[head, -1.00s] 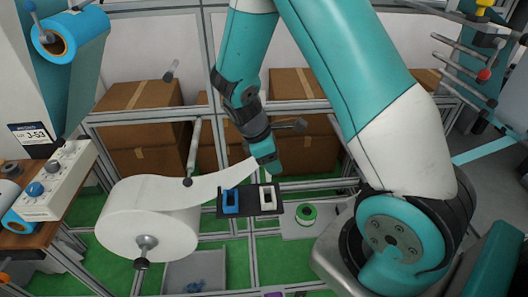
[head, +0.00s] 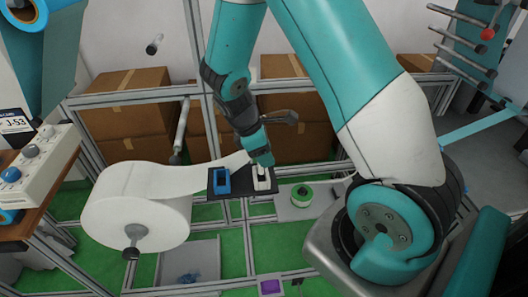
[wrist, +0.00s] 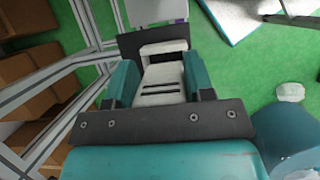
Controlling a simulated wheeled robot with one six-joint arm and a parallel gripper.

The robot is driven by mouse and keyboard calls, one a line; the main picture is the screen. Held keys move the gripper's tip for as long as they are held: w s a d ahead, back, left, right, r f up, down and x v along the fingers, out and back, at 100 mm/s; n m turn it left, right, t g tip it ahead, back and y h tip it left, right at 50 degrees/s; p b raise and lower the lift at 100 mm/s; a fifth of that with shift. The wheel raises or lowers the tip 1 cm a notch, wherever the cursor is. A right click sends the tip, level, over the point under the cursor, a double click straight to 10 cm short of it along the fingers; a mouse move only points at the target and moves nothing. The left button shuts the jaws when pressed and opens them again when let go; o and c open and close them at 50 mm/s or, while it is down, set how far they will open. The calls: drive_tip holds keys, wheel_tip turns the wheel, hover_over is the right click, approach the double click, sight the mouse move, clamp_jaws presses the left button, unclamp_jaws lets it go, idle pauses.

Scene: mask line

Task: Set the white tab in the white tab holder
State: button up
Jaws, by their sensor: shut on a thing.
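The white tab holder (head: 262,184) stands on the right part of a dark plate (head: 241,191), which also shows in the wrist view (wrist: 128,41). My gripper (head: 262,163) is directly over the holder in the head view. In the wrist view my gripper (wrist: 161,80) has its two teal fingers on either side of the white tab (wrist: 160,94) and is shut on it. The tab has dark slots across it. Its far end is close to the dark plate. I cannot tell whether it touches the holder or sits in it.
A blue holder (head: 221,181) stands left of the white one on the same plate. A green ring (head: 302,194) lies to the right. Cardboard boxes (head: 125,95) stand behind.

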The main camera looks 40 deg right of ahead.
drive_tip(key=shift+f+b, duration=1)
drive_tip(key=shift+f, duration=1.2)
drive_tip(key=shift+d, duration=0.1)
drive_tip(key=shift+f, duration=0.25)
drive_tip(key=o, duration=1)
drive_tip(key=v, duration=1.7)
drive_tip(key=s+a+r+m+t+y, duration=0.1)
drive_tip(key=s+a+r+y, duration=0.1)
drive_tip(key=s+a, duration=0.3)
drive_tip(key=s+a+r+m+y, duration=0.1)
drive_tip(key=s+a+r+y, duration=0.1)
drive_tip(key=s+a, duration=0.4)
drive_tip(key=s+a+r+m+t+y, duration=0.1)
drive_tip(key=s+a+y, duration=0.3)
drive_tip(key=s, duration=0.4)
drive_tip(key=shift+s+a+r+m+t+b, duration=0.3)
drive_tip(key=shift+a+r+m+b, duration=0.1)
drive_tip(key=shift+a+r+m, duration=0.35)
